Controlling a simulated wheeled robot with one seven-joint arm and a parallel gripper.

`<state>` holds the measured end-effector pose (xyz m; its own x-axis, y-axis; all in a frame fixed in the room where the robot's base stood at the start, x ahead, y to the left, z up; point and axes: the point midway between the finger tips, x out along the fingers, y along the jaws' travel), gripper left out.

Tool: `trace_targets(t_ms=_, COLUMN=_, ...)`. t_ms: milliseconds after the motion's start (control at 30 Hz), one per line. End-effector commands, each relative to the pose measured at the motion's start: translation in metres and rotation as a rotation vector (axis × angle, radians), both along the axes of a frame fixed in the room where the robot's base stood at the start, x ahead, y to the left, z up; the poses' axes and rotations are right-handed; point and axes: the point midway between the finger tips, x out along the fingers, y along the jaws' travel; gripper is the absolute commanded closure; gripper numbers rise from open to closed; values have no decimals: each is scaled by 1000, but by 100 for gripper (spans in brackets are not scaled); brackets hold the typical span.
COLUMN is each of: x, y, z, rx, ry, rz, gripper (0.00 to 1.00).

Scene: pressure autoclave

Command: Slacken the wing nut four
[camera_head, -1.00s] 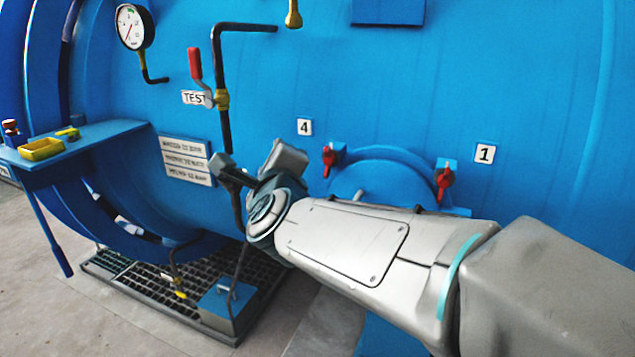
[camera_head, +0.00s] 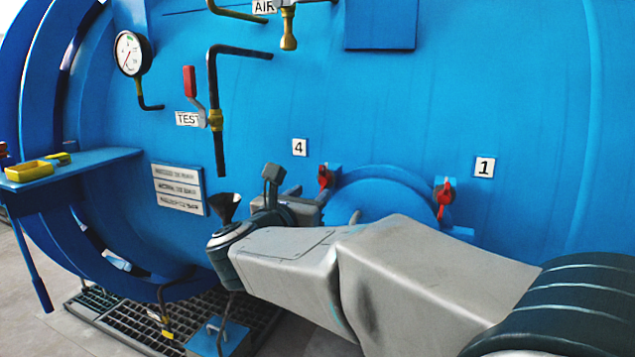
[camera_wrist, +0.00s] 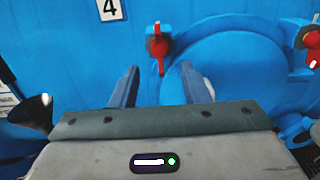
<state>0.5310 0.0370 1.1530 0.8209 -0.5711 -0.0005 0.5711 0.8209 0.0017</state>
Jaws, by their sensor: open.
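The red wing nut four (camera_head: 324,177) sits on a blue lug at the upper left of the round blue hatch (camera_head: 385,187), below the label 4 (camera_head: 299,147). In the wrist view the same wing nut (camera_wrist: 159,46) hangs with a long wing pointing down, ahead of my gripper and near the middle of the picture. My gripper (camera_wrist: 160,78) is open and empty, with its two fingers apart below and to either side of the nut. The nut looks beyond the fingertips, not between them. In the head view my wrist partly hides the gripper.
Another red wing nut (camera_head: 445,195) sits near label 1 (camera_head: 484,167) at the hatch's right. A black funnel (camera_head: 225,206) stands left of my wrist. A red-handled TEST valve (camera_head: 190,82), a pipe and a gauge (camera_head: 130,53) are at the upper left. A blue shelf (camera_head: 75,172) juts out left.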

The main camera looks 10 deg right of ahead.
Motion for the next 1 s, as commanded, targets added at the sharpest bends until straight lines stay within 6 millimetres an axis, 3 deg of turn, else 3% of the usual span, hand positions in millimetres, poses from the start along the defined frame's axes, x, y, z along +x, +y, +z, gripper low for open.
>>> trace_targets(t_ms=100, x=22, y=-15, z=1, rx=-1, ry=2, rz=-3, gripper=58)
trace_targets(t_ms=333, x=52, y=-36, z=0, rx=-1, ry=2, rz=0, gripper=58)
trace_targets(t_ms=800, x=63, y=-43, z=0, rx=-2, ry=0, rz=2, gripper=58)
trace_targets(t_ms=933, x=63, y=-43, z=0, rx=-2, ry=0, rz=2, gripper=94)
trace_targets(t_ms=1000, x=63, y=-43, z=0, rx=-2, ry=0, rz=2, gripper=100)
